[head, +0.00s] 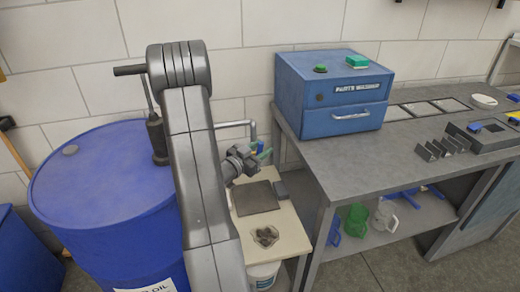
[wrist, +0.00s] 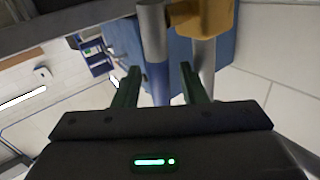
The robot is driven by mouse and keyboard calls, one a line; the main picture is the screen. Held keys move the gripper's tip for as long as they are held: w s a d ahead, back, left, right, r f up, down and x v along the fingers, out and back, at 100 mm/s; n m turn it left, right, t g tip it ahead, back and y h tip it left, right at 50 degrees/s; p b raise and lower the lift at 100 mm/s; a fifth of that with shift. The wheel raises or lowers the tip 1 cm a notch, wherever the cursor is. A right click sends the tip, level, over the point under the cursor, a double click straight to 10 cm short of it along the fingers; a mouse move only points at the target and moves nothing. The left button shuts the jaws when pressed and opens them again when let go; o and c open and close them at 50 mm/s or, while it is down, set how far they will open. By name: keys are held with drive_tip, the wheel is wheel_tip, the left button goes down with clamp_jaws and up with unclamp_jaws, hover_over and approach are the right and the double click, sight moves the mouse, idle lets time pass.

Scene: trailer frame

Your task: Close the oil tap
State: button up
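The oil tap shows in the wrist view as a brass-yellow body (wrist: 208,17) beside steel pipe, with a blue lever (wrist: 158,82) pointing down in the picture. In the head view its bent steel spout (head: 236,124) comes out from behind my arm, with a small blue part (head: 260,147) at its end. My gripper (wrist: 158,78) is open, with one green finger on each side of the blue lever and gaps visible on both sides. In the head view my gripper (head: 264,154) is small and close to the tap, partly hidden by its own wrist.
A blue oil drum (head: 90,180) stands at left, partly behind my arm. Below the tap is a small pale table (head: 285,238) with a dark plate (head: 255,198) and a bowl (head: 265,237). A grey workbench (head: 400,155) with a blue parts washer (head: 330,95) stands at right.

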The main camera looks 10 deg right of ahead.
clamp_jaws()
drive_tip(key=d+f+m+g+y+p, duration=0.3)
drive_tip(key=d+f+m+y+p, duration=0.1)
drive_tip(key=y+p, duration=0.8)
drive_tip(key=shift+d+f+m+g+y+p, duration=0.35)
drive_tip(key=shift+f+m+y, duration=0.45)
drive_tip(key=shift+m, duration=0.3)
drive_tip(key=shift+f, duration=0.1)
